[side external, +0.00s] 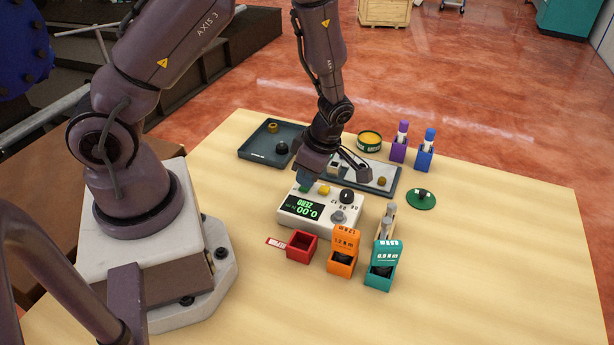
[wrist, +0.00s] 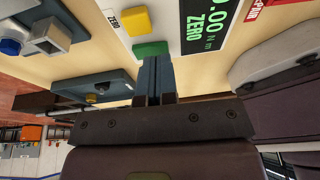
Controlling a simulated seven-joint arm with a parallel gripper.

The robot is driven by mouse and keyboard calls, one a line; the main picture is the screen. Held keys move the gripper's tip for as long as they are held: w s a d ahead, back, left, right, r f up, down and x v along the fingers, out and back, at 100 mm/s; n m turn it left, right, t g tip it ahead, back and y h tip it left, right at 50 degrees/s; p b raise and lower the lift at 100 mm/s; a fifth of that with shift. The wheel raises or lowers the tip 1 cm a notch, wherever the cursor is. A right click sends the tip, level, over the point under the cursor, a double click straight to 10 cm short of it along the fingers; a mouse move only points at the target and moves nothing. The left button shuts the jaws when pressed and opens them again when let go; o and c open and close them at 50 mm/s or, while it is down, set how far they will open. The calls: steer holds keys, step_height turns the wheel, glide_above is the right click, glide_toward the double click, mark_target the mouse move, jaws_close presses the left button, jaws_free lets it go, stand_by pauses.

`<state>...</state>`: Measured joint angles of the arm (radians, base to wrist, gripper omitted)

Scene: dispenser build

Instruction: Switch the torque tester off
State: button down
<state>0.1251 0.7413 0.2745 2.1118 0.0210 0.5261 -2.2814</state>
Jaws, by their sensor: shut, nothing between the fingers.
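The torque tester (side external: 290,219) is a pale box on the wooden table, with a lit display (side external: 304,208) in green figures. In the wrist view the display (wrist: 212,22) reads 0.00 N m and ZERO. A yellow button (side external: 324,190) and a dark knob (side external: 347,196) are on its top. In the wrist view the yellow button (wrist: 136,20) is beside a green button (wrist: 150,48). My gripper (wrist: 157,62) is shut and empty, its fingertips right by the green button. I cannot tell whether they touch it. In the side view my gripper (side external: 305,183) partly hides that corner.
A red bin (side external: 301,246), an orange holder (side external: 342,262) and a teal holder (side external: 381,277) stand in front of the tester. Dark trays (side external: 256,143) lie behind it. Purple (side external: 398,153) and blue (side external: 424,159) holders stand at the back. The table's right side is clear.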

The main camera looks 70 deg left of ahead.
steer(key=shift+f, duration=0.3)
